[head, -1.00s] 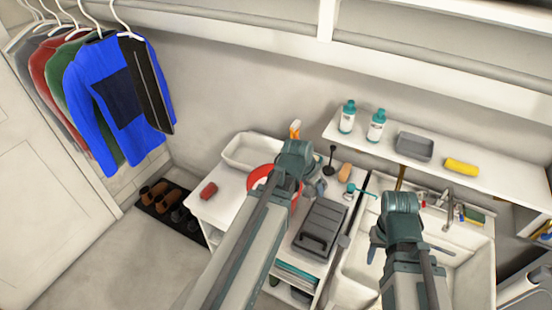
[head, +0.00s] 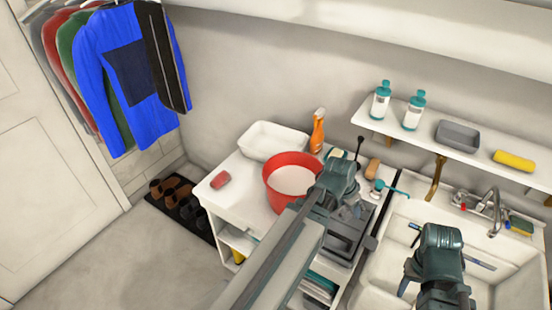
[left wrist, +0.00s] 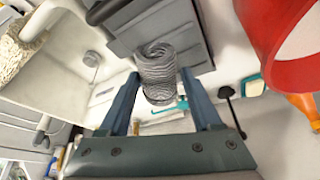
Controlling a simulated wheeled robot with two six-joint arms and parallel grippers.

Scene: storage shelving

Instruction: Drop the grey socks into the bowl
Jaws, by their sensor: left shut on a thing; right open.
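The grey socks (left wrist: 158,70) are a ribbed roll held between the two fingers of my left gripper (left wrist: 157,92), which is shut on them in the left wrist view. In the head view my left gripper (head: 338,180) is just right of the red bowl (head: 277,198), and the socks cannot be made out there. The bowl stands on the white counter and looks empty. Its red wall also shows at the upper right of the left wrist view (left wrist: 265,25), apart from the socks. My right gripper (head: 440,262) is open over the sink.
A white basin (head: 272,141), an orange spray bottle (head: 317,132) and a red block (head: 220,180) are around the bowl. A dark toolbox (head: 345,235) is below my left gripper. The wall shelf (head: 465,150) holds two bottles, a grey tray and a yellow roll.

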